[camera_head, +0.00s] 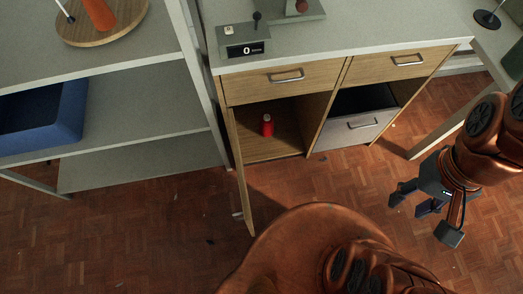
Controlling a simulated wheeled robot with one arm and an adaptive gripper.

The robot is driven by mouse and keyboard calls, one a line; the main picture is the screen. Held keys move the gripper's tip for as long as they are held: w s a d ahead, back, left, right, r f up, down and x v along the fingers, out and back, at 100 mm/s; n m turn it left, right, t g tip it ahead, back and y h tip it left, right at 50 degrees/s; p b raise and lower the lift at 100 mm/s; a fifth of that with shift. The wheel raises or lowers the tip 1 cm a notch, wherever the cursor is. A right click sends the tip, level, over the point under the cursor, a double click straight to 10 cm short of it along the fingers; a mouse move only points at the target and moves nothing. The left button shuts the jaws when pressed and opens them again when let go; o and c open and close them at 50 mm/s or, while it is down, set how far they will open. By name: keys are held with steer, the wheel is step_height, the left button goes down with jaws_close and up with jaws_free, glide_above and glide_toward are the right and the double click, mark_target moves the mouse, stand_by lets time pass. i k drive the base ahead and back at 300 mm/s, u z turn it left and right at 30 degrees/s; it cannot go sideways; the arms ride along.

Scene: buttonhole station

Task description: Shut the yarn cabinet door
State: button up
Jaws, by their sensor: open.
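The cabinet (292,84) stands at the back centre under a grey worktop. Its wooden door (239,175) is hinged on the left and swung wide open, seen nearly edge-on, with a small handle (237,214) near its free end. A red cylinder (267,125), perhaps a yarn spool, stands inside the open compartment. My gripper (421,219) is at the right, well away from the door, above the floor. Its fingers are spread apart with nothing between them.
A grey drawer (360,128) below the right side is pulled out partly. A grey shelf unit (140,148) with a blue bin (45,115) stands close to the door's left. A table leg (430,135) is at right. The parquet floor (150,235) is mostly clear.

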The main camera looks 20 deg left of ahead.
mark_target(242, 182)
steer(key=z, duration=0.1)
steer(key=k, duration=1.05)
steer(key=u, duration=1.25)
steer(key=i, duration=0.5)
steer(key=z, duration=0.65)
steer(key=k, duration=1.05)
steer(key=u, duration=1.75)
steer(key=i, duration=0.5)
steer(key=u, duration=0.05)
